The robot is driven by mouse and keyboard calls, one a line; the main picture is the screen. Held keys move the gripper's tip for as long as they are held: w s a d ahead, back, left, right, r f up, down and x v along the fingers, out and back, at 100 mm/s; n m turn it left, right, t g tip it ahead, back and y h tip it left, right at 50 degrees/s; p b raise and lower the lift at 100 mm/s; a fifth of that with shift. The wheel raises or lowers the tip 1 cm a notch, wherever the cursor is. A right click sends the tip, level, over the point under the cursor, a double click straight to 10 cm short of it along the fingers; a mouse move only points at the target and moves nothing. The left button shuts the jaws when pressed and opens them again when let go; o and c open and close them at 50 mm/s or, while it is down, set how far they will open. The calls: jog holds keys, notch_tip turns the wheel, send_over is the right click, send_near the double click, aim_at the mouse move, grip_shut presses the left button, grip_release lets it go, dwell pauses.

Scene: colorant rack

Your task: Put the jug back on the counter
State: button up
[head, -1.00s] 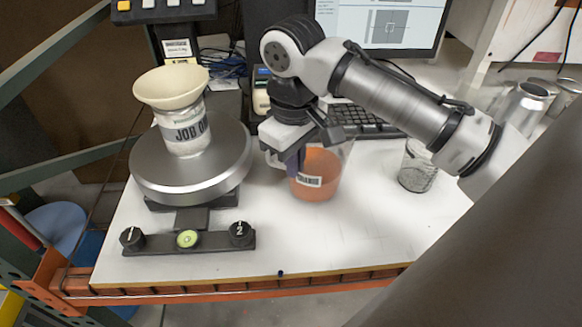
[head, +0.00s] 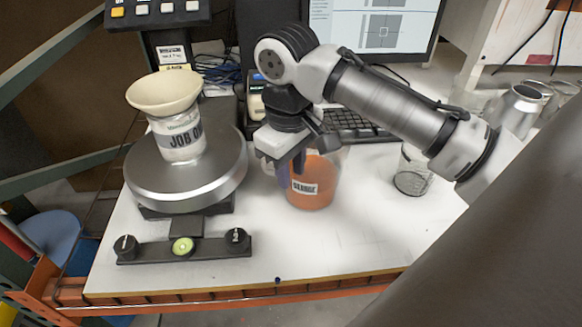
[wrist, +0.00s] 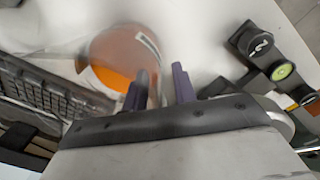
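The jug (head: 318,192) is clear, holds orange liquid and has a white label. It stands upright on the white counter (head: 370,240), right of the scale. The handle is largely hidden, and I cannot tell whether a finger touches the jug.
A keyboard (head: 360,125) lies behind the jug. A clear glass (head: 412,168) stands at right.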

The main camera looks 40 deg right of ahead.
notch_tip(320, 180, up, 12)
jog(key=shift+a+b, duration=0.25)
jog(key=shift+b, duration=0.1)
